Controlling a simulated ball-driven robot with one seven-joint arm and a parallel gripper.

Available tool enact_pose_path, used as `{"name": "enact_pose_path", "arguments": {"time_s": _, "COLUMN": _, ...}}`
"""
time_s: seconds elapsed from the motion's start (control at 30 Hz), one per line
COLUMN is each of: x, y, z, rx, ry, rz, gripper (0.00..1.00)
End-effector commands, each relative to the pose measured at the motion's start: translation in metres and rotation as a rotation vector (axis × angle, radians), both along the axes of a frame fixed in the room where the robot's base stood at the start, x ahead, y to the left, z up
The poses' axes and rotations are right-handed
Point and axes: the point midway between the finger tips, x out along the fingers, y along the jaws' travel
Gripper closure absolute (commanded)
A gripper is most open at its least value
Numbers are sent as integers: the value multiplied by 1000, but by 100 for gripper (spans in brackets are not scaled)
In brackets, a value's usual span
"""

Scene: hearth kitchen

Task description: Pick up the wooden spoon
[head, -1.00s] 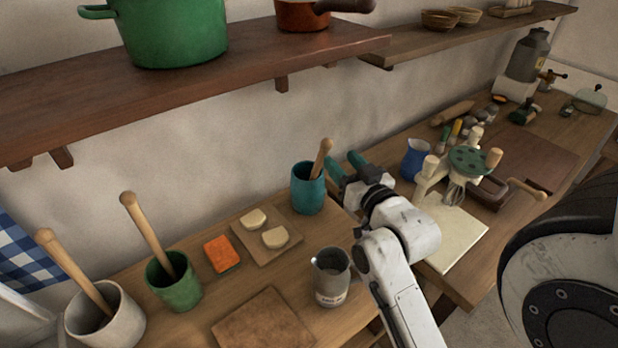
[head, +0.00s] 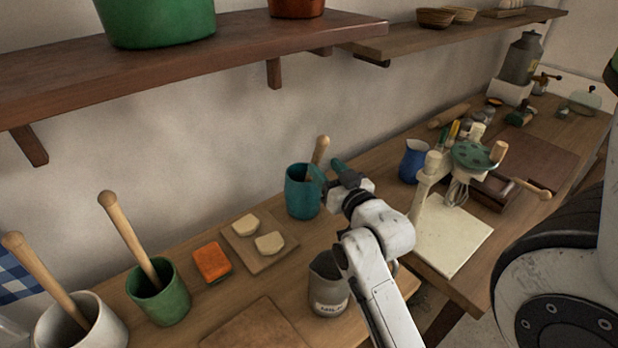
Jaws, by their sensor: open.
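A wooden handle (head: 321,150), likely the spoon's, leans up and right out of a teal crock (head: 300,198). Its lower end is hidden inside the crock. One finger stands to the right of the handle; the other is hard to tell apart from the crock. I cannot tell whether the handle is between them. Similar wooden handles stand in a green crock (head: 162,302) and a pale grey crock (head: 92,335) at the left.
A metal milk jug (head: 327,290) stands on the counter in front of the teal crock, close to my arm. A blue jug (head: 413,160) stands to the right. A shelf (head: 250,50) runs above.

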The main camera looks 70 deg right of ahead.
Motion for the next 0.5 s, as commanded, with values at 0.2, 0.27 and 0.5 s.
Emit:
{"name": "enact_pose_path", "arguments": {"time_s": 0.2, "x": 12, "y": -11, "z": 2, "rx": -1, "ry": 1, "rz": 0, "gripper": 49}}
{"name": "enact_pose_path", "arguments": {"time_s": 0.27, "x": 16, "y": -14, "z": 4, "rx": -1, "ry": 0, "rz": 0, "gripper": 49}}
{"name": "enact_pose_path", "arguments": {"time_s": 0.5, "x": 42, "y": -36, "z": 8, "rx": 0, "ry": 0, "rz": 0, "gripper": 49}}
